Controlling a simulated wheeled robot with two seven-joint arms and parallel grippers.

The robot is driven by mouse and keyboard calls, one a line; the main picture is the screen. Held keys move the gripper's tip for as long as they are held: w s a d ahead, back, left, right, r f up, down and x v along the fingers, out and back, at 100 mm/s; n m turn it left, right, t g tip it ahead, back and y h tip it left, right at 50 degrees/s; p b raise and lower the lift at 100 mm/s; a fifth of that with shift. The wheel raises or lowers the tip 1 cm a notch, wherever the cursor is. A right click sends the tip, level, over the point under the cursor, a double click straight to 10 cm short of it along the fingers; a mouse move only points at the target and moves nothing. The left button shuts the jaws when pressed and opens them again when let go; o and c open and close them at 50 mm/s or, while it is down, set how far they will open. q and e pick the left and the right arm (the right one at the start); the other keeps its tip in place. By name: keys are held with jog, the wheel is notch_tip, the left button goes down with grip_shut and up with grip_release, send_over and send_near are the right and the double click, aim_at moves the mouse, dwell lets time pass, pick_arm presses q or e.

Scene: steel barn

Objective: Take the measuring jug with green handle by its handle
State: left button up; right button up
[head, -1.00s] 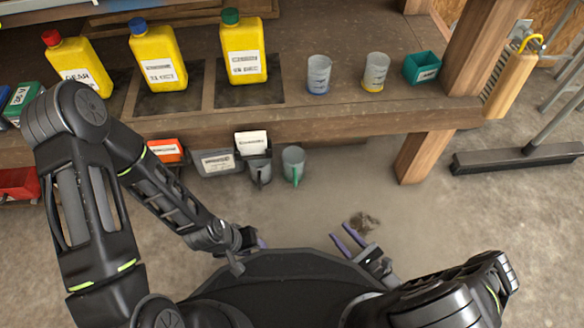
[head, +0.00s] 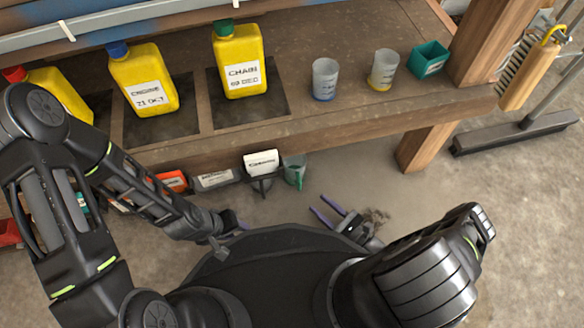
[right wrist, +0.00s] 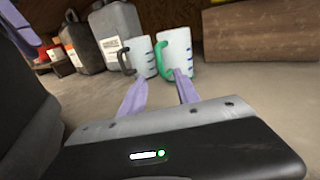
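The measuring jug with green handle (head: 296,170) stands on the floor under the bench's front edge, its top partly cut off from sight in the head view. In the right wrist view the jug (right wrist: 179,50) is whitish with blue marks, its green handle on the left side. A similar jug with a dark handle (right wrist: 142,55) stands close at its left. My right gripper (head: 322,206) is open and empty, its purple fingers pointing toward the jugs, short of the green handle. My left gripper (head: 240,225) is mostly hidden by its own arm, and its opening cannot be made out.
The wooden bench (head: 400,118) overhangs the jugs, with a post (head: 428,148) at right. Grey canisters (right wrist: 117,32) stand left of the jugs. Yellow bottles (head: 240,60) and two clear beakers (head: 325,80) are on the bench. Floor in front of the jugs is clear.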

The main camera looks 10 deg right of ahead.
aim_at(296, 174)
jog(key=shift+b+x, duration=0.3)
jog(key=shift+x, duration=1)
jog(key=shift+w+a+f, duration=0.1)
jog(key=shift+w+a, duration=0.1)
jog(key=shift+w, duration=0.05)
jog(key=b+x, duration=0.2)
jog(key=x, duration=0.2)
jog(key=shift+w+a, duration=0.1)
jog(key=shift+w, duration=0.2)
grip_shut()
